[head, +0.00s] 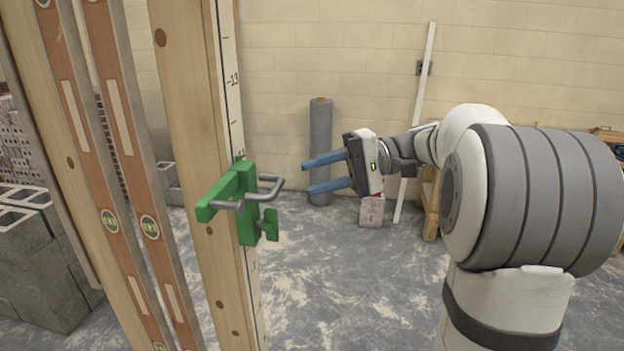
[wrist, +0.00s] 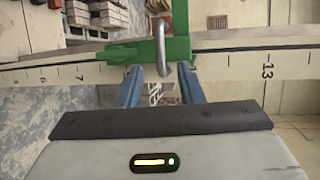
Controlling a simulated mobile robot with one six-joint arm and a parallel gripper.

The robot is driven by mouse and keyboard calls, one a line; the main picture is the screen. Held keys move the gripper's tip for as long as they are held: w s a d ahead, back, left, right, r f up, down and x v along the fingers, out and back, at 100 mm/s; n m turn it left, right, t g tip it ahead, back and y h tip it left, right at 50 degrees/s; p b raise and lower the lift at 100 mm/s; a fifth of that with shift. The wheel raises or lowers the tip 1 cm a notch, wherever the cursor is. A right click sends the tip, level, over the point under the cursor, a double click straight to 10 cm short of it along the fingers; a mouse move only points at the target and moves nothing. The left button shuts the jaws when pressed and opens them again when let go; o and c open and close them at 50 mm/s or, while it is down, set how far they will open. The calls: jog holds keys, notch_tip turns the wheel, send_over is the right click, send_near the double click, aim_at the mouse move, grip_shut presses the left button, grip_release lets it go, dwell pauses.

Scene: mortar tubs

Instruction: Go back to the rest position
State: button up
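My gripper (head: 325,173) is in the middle of the head view, its two blue fingers pointing left and spread apart with nothing between them. A green clamp (head: 246,205) with grey metal handles is fixed on the wooden post (head: 190,120) with ruler marks. In the head view a gap shows between my fingertips and the clamp's handle. In the wrist view my gripper (wrist: 158,84) is open, and the clamp (wrist: 180,30) and its grey loop lie ahead of the fingertips. The post runs sideways across that view.
Two spirit levels (head: 110,222) lean left of the post. Grey blocks (head: 40,265) are stacked at the far left. A grey roll (head: 320,130), a small block (head: 371,211) and a white straightedge (head: 420,110) stand by the back wall. The floor (head: 330,285) in front is clear.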

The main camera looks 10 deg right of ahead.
jog(key=shift+a, duration=0.1)
jog(key=s+a+f+m+h, duration=0.1)
jog(key=s+a+f+h, duration=0.3)
jog(key=s+f+h, duration=0.55)
jog(key=s+d+f+n+t+h, duration=0.1)
jog(key=s+d+f+t+h, duration=0.2)
jog(key=s+d+f+h, duration=0.3)
jog(key=s+f, duration=0.3)
jog(key=shift+d+f+n+t, duration=0.15)
jog(key=shift+d+n+t, duration=0.15)
jog(key=shift+d, duration=0.05)
jog(key=shift+o, duration=0.4)
